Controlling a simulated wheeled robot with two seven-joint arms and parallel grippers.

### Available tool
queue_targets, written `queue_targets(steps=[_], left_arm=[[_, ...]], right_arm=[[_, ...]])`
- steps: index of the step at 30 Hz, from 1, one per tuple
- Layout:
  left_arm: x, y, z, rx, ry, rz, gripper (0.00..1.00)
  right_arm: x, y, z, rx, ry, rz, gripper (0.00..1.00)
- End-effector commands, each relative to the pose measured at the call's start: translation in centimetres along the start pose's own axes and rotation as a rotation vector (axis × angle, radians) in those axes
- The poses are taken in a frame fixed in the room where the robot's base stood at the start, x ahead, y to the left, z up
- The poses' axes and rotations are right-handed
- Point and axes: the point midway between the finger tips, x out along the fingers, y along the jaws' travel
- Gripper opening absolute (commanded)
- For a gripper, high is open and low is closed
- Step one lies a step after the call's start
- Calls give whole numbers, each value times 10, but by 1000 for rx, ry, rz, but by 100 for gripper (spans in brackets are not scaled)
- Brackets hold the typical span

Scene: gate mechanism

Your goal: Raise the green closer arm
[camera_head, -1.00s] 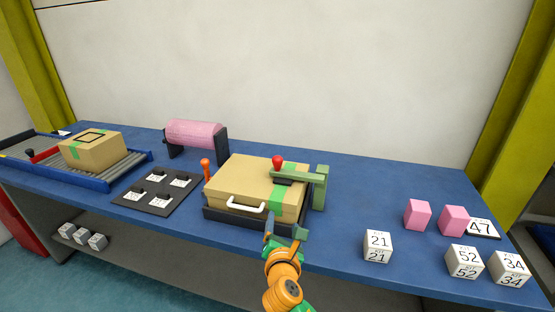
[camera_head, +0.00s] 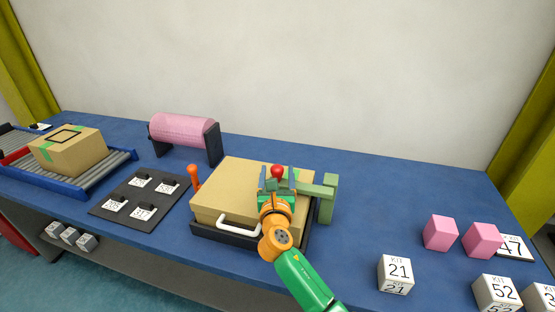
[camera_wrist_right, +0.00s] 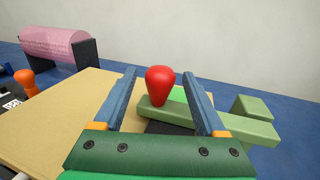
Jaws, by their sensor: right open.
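The green closer arm (camera_head: 318,190) lies across the top of the cardboard box (camera_head: 236,180) from its green post (camera_head: 330,200) on the right. A red knob (camera_head: 278,171) stands up on the arm; it also shows in the right wrist view (camera_wrist_right: 160,86). My right gripper (camera_head: 277,176) is open above the box, with one finger on each side of the red knob. In the right wrist view (camera_wrist_right: 168,92) the knob appears between the blue fingers, with gaps on both sides. I cannot tell how deep the knob sits between them. My left gripper is not in view.
An orange-knobbed lever (camera_head: 194,176) stands left of the box. A pink roller (camera_head: 182,129) is behind it, and a black switch panel (camera_head: 140,200) is left. A conveyor with another box (camera_head: 68,150) is far left. Pink blocks (camera_head: 440,233) and a numbered cube (camera_head: 396,273) are right.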

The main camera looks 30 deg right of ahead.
Motion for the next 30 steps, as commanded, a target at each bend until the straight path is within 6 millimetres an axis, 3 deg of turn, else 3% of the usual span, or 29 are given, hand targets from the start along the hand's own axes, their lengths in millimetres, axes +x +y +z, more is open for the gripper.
queue_targets(steps=[6, 15, 17, 24, 30], left_arm=[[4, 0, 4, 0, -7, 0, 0], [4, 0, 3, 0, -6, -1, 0], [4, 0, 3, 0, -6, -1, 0], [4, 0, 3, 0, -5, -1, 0], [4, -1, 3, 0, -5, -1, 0]], right_arm=[[38, 0, 0, -1, -1, -1, 73], [44, 0, 0, 0, 0, 1, 73], [44, 0, 0, 0, 0, 1, 63], [44, 0, 0, 1, 0, 1, 0], [44, 0, 0, 1, 0, 1, 0]])
